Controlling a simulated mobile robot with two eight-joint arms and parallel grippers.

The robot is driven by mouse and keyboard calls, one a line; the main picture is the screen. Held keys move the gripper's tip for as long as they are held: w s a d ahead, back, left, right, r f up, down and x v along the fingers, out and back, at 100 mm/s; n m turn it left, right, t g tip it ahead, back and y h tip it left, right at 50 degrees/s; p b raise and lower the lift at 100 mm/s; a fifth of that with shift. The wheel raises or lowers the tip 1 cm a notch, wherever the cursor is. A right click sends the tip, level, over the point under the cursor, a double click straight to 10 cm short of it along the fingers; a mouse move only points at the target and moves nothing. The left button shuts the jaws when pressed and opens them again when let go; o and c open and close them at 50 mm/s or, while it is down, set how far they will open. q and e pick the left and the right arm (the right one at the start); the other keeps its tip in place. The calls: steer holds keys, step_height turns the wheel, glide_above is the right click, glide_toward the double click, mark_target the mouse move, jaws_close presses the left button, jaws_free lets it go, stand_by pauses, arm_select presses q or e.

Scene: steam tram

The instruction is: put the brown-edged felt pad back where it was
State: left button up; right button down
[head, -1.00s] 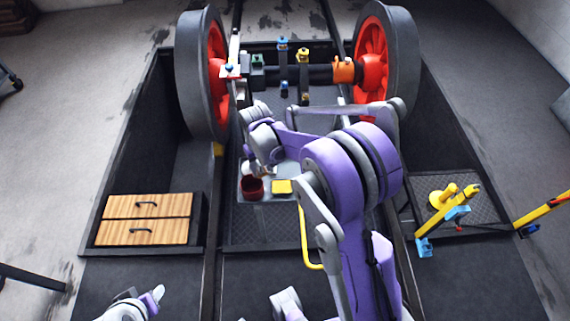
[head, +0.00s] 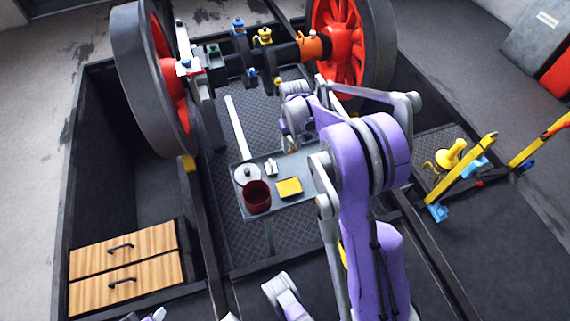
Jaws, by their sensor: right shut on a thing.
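My right gripper (head: 291,146) reaches down over the far part of the grey tray (head: 226,184), partly hidden by its own wrist. It is shut, with a small brownish bit at its tips that I take for the brown-edged felt pad; its shape is too small and covered to make out. On the tray lie a yellow square piece with a dark rim (head: 289,187), a dark red cup (head: 257,196), a round white disc (head: 247,174) and a small white piece (head: 271,167). Only a scrap of my left arm shows at the bottom edge; its gripper is not visible.
Behind the tray stands a wheel axle with large red wheels (head: 343,40) and blue, yellow and orange clamps (head: 312,45). A wooden drawer unit (head: 124,265) is at lower left. A yellow barrier (head: 463,177) and a yellow lamp-like thing (head: 451,153) stand at right.

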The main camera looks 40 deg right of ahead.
steer(key=shift+w+d+f, duration=0.1)
steer(key=shift+d+f, duration=0.15)
steer(key=shift+f, duration=0.1)
step_height(320, 180, down, 10)
steer(key=b, duration=0.3)
steer(key=shift+r, duration=0.1)
steer(key=shift+c, duration=1.8)
jaws_free()
